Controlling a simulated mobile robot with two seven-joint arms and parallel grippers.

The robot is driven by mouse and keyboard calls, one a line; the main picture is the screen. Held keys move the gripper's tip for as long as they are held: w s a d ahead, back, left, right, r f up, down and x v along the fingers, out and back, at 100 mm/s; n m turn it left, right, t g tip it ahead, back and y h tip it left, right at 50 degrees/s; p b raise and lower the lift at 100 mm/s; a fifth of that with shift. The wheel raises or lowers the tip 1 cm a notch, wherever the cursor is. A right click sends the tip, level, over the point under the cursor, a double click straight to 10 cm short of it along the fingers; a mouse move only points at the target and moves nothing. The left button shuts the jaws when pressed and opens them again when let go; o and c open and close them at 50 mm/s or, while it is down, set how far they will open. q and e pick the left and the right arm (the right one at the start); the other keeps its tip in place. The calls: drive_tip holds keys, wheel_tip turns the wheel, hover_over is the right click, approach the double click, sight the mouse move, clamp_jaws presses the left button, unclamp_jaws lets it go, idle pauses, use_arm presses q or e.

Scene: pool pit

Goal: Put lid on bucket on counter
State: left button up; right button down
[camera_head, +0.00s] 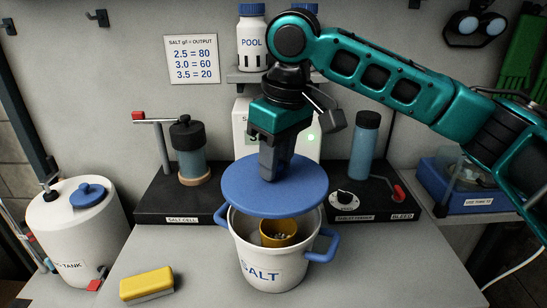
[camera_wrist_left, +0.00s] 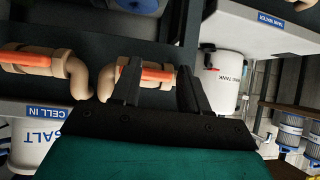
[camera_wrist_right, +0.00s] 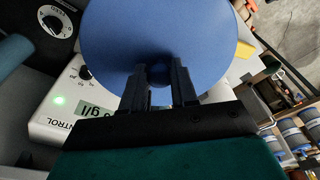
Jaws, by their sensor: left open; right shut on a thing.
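A white bucket (camera_head: 262,262) marked SALT, with blue side handles, stands on the counter. A yellow cup (camera_head: 279,236) with pale contents shows inside it. My right gripper (camera_head: 272,172) points down and is shut on the round blue lid (camera_head: 262,193), at its middle. The lid is over the bucket's back part, and the front of the opening shows below it; whether lid and rim touch is hard to tell. In the right wrist view the lid (camera_wrist_right: 150,35) fills the top. My left gripper (camera_wrist_left: 160,92) is open and empty near orange-banded pipes, out of the head view.
A yellow block (camera_head: 147,283) lies on the counter (camera_head: 190,255) left of the bucket. Black bases with a salt cell (camera_head: 187,150) and a blue bottle (camera_head: 366,145) stand behind. A white tank (camera_head: 75,240) is at left, a blue box (camera_head: 465,185) at right.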

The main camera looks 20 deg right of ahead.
sight(277, 178)
drive_tip(key=shift+f, duration=3.2)
drive_tip(key=shift+f, duration=0.2)
drive_tip(key=shift+c, duration=1.6)
unclamp_jaws()
drive_tip(key=shift+r, duration=0.15)
drive_tip(key=shift+r, duration=3.4)
clamp_jaws()
